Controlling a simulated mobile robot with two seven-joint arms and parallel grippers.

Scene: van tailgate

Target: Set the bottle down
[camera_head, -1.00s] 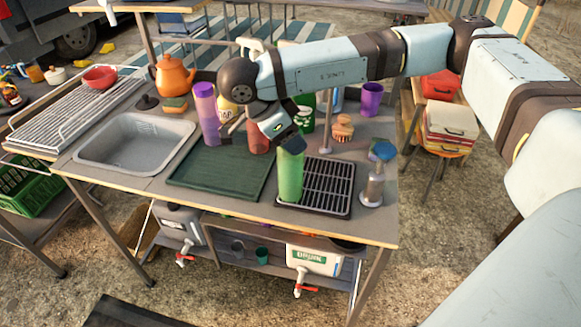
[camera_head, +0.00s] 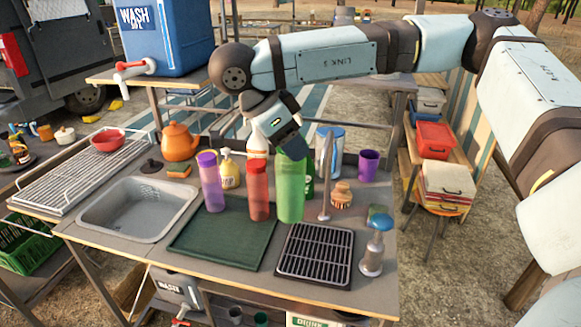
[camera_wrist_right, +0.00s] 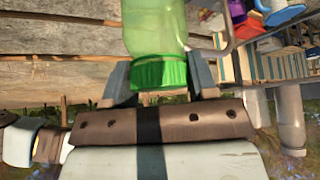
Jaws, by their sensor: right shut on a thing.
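The translucent green bottle (camera_head: 291,190) is upright in the head view, hanging from my right gripper (camera_head: 287,150). In the right wrist view, my right gripper (camera_wrist_right: 160,80) is shut on the bottle's bright green cap (camera_wrist_right: 160,72), with a finger on each side. The bottle's base shows against the back left corner of the black drip rack (camera_head: 315,254), at the right edge of the dark green mat (camera_head: 222,235). It looks raised off the worktop, but the exact gap cannot be told. My left gripper is in neither view.
A purple bottle (camera_head: 211,182) and a red bottle (camera_head: 258,190) stand at the mat's back. A tap (camera_head: 326,178), brush (camera_head: 341,194) and purple cup (camera_head: 368,165) are right of the green bottle. The mat's front and the rack are clear.

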